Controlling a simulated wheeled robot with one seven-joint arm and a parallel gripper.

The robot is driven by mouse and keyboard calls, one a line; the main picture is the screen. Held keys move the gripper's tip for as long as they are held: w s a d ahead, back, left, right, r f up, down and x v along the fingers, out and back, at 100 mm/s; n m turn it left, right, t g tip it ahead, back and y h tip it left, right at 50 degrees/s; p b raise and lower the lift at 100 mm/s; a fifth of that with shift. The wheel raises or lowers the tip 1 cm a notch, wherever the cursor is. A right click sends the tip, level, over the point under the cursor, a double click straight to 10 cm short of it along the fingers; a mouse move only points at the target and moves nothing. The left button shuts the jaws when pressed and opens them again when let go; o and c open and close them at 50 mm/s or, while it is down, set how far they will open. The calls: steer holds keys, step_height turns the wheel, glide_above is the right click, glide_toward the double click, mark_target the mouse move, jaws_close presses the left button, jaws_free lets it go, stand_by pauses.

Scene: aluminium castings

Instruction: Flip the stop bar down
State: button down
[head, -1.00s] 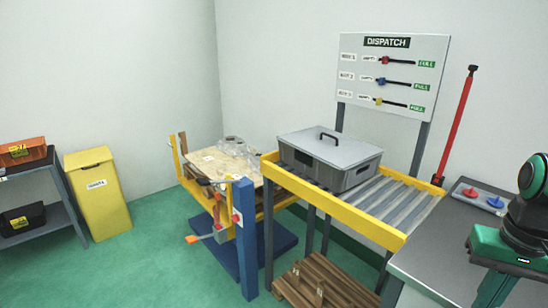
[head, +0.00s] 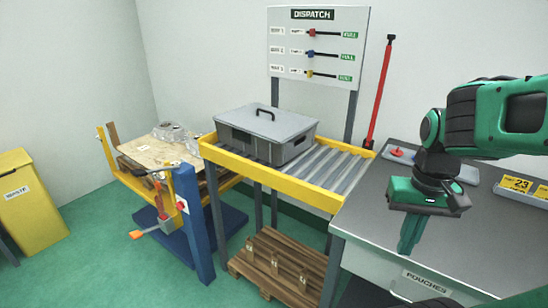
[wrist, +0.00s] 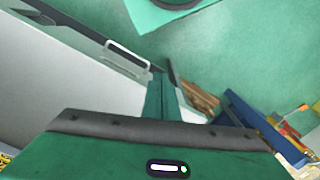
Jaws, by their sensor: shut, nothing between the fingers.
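The stop bar, a long red bar (head: 380,92) with a dark tip, stands up, leaning slightly right, at the back right corner of the roller conveyor (head: 325,172). Its foot meets the yellow frame. My gripper (head: 408,248) is shut and empty, pointing down in front of the grey bench (head: 350,215), to the right of and nearer than the bar. In the wrist view the closed fingers (wrist: 160,88) point at the green floor and bench edge; the stop bar does not show there.
A grey lidded box (head: 268,132) sits on the conveyor's left part. The dispatch board (head: 318,45) stands behind it. A wooden pallet (head: 280,265) lies below. A blue-and-yellow lift table (head: 188,220) and a yellow waste bin (head: 25,205) are at left. Open green floor lies in front.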

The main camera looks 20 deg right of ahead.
steer(key=w+d+r+m+t+h, duration=0.1)
steer(key=w+d+r+m+t, duration=0.15)
steer(key=w+d+r, duration=0.65)
steer(key=w+d+r+m+t+h, duration=0.15)
steer(key=w+d+t, duration=0.25)
steer(key=w, duration=1)
steer(key=w+d+r+m+t, duration=0.3)
steer(key=w+d+r, duration=0.4)
steer(key=w, duration=0.4)
steer(key=w+d+r+m+t, duration=0.3)
steer(key=w+d+r+t, duration=0.1)
steer(key=d+r, duration=0.4)
steer(key=w+d+r+m+t, duration=0.3)
steer(key=w+d+r+t, duration=0.1)
steer(key=d+r, duration=0.5)
steer(key=shift+w+d+r+m+h, duration=0.3)
steer(key=shift+w+d+h, duration=0.2)
steer(key=shift+d, duration=0.7)
steer(key=shift+t, duration=0.25)
